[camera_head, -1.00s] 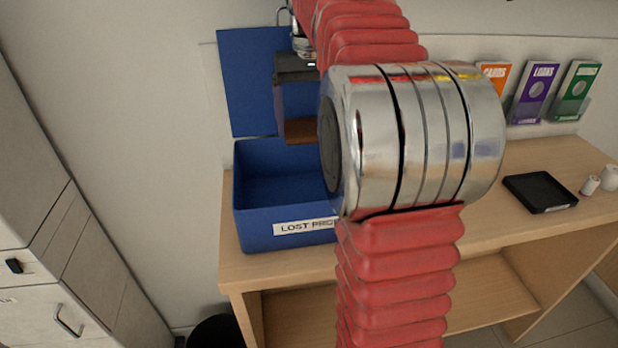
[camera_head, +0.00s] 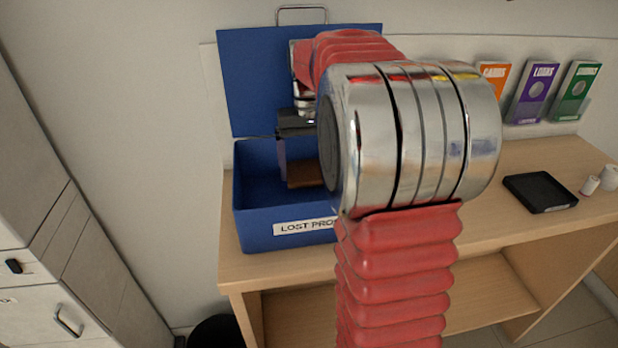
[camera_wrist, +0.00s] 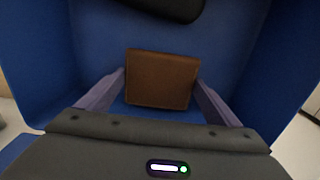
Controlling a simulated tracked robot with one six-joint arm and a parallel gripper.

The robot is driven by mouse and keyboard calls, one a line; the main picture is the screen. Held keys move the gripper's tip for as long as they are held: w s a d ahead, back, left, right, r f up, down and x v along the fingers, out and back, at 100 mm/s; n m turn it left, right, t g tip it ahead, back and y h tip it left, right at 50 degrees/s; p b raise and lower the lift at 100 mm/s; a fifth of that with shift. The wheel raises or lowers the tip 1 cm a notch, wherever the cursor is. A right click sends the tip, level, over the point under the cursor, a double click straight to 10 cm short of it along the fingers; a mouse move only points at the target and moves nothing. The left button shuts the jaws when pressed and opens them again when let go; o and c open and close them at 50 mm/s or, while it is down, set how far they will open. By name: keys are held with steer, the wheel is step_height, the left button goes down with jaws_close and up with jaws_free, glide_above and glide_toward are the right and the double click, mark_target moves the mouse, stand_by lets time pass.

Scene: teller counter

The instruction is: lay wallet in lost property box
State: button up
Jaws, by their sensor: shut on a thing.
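The brown wallet (camera_head: 304,174) is held between the fingers of my gripper (camera_head: 300,165), inside the mouth of the open blue lost property box (camera_head: 256,226). My arm hides the right part of the box and some of the wallet. In the wrist view, the wallet (camera_wrist: 162,80) sits flat between both fingertips, with the blue box walls (camera_wrist: 245,40) around it. My gripper (camera_wrist: 160,88) is shut on it. I cannot tell whether the wallet touches the box floor.
The raised blue lid (camera_head: 250,80) stands behind the box. A dark rounded thing (camera_wrist: 160,6) shows at the top of the wrist view. A black tray (camera_head: 540,192) lies on the wooden counter (camera_head: 500,225) at right, near leaflet holders (camera_head: 534,92).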

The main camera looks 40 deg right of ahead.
mark_target(309, 171)
steer(key=shift+f, duration=1.9)
steer(key=o, duration=1.1)
steer(key=shift+f, duration=0.1)
step_height(309, 171, up, 12)
steer(key=shift+r, duration=0.15)
